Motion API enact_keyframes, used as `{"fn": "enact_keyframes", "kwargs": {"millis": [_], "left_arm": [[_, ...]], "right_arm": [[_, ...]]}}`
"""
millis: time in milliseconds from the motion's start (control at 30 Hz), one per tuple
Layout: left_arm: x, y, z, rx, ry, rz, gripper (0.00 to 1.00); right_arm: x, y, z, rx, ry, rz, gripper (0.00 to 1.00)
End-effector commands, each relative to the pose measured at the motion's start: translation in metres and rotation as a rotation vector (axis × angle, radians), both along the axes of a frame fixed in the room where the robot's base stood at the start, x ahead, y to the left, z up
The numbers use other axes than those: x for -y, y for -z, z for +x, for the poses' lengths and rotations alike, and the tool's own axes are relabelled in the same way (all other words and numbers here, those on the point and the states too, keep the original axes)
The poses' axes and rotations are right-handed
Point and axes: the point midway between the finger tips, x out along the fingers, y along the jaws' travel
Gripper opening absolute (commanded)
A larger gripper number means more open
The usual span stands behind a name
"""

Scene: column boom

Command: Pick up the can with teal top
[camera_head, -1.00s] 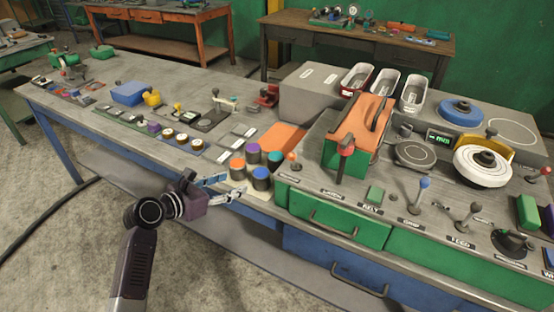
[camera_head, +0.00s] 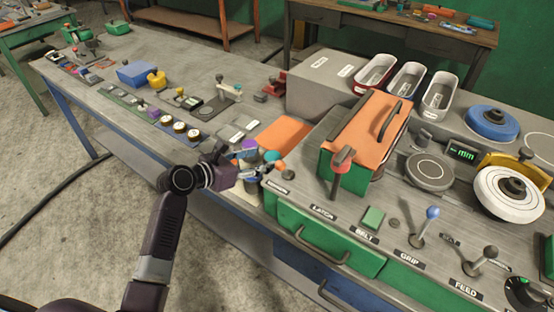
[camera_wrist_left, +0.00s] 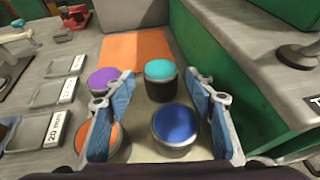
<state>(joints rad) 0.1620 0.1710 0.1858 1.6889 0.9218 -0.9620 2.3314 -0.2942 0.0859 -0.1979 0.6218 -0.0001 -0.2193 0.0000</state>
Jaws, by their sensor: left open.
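The can with teal top (camera_wrist_left: 160,70) stands upright in the left wrist view, dark-bodied, ahead of the gap between my left fingers. In the head view its teal top (camera_head: 271,156) shows just beyond my left gripper (camera_head: 260,173). My left gripper (camera_wrist_left: 160,112) is open, with blue-padded fingers on either side and nothing gripped. The blue-topped can (camera_wrist_left: 175,125) stands between the fingers, nearer than the teal one. The purple-topped can (camera_wrist_left: 103,78) is left of the teal can. The orange-topped can (camera_wrist_left: 108,138) is partly hidden by the left finger. My right gripper is not in view.
A green-walled cabinet (camera_wrist_left: 220,65) rises close to the right of the cans. A flat orange panel (camera_wrist_left: 135,48) lies behind them. Scale-like pads (camera_wrist_left: 50,95) lie to the left.

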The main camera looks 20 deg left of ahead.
Motion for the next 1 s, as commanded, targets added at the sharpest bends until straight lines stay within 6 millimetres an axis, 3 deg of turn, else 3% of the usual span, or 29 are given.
{"fn": "enact_keyframes", "kwargs": {"millis": [233, 500, 833, 1000], "left_arm": [[0.012, 0.010, 0.020, -0.001, 0.001, 0.000, 0.50], [0.027, 0.026, 0.047, 0.001, 0.002, -0.001, 0.50], [0.030, 0.030, 0.053, 0.000, 0.001, 0.000, 0.50], [0.030, 0.030, 0.052, 0.000, 0.001, 0.000, 0.34]], "right_arm": [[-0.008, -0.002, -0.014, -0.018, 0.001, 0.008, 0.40], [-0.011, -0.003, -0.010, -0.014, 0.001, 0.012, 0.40], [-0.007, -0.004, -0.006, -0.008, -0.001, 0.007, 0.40], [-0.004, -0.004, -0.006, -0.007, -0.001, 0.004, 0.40]]}}
